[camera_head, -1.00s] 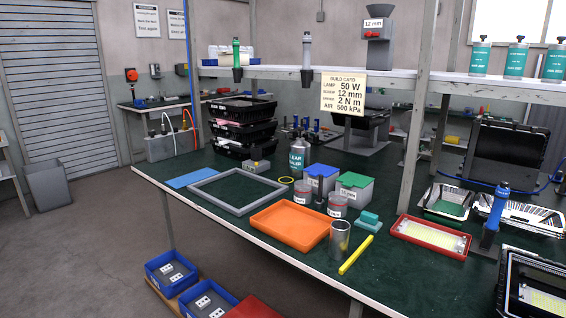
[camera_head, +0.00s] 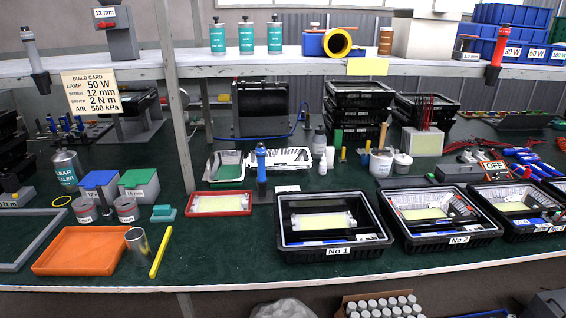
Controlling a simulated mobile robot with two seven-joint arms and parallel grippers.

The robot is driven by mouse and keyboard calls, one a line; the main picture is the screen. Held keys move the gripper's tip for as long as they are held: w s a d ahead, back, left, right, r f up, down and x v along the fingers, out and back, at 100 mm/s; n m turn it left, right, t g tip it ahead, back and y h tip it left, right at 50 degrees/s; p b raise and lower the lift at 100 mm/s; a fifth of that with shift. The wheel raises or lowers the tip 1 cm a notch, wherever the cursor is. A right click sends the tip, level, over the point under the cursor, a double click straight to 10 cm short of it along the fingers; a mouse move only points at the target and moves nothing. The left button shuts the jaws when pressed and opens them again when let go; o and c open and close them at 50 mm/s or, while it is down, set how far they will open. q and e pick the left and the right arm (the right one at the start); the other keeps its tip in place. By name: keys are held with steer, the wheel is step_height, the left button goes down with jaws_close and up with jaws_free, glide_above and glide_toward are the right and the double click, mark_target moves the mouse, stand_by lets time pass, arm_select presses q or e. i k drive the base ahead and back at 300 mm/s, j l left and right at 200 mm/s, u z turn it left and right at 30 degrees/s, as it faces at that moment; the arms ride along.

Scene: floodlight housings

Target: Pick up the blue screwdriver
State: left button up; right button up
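A blue-handled screwdriver (camera_head: 261,162) stands upright on the green bench, in a dark holder right of the red tray (camera_head: 219,204). It is behind and left of the black housing marked No 1 (camera_head: 337,254). Its lower end is hidden. Neither of my grippers is in view.
Housing No 2 (camera_head: 440,243) and another black housing stand to the right of No 1. An orange tray (camera_head: 80,251), a metal cylinder (camera_head: 138,245) and a yellow bar (camera_head: 160,252) are at front left. A shelf (camera_head: 290,66) on posts runs above the bench.

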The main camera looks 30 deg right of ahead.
mark_target(261, 153)
steer(key=z, duration=0.95)
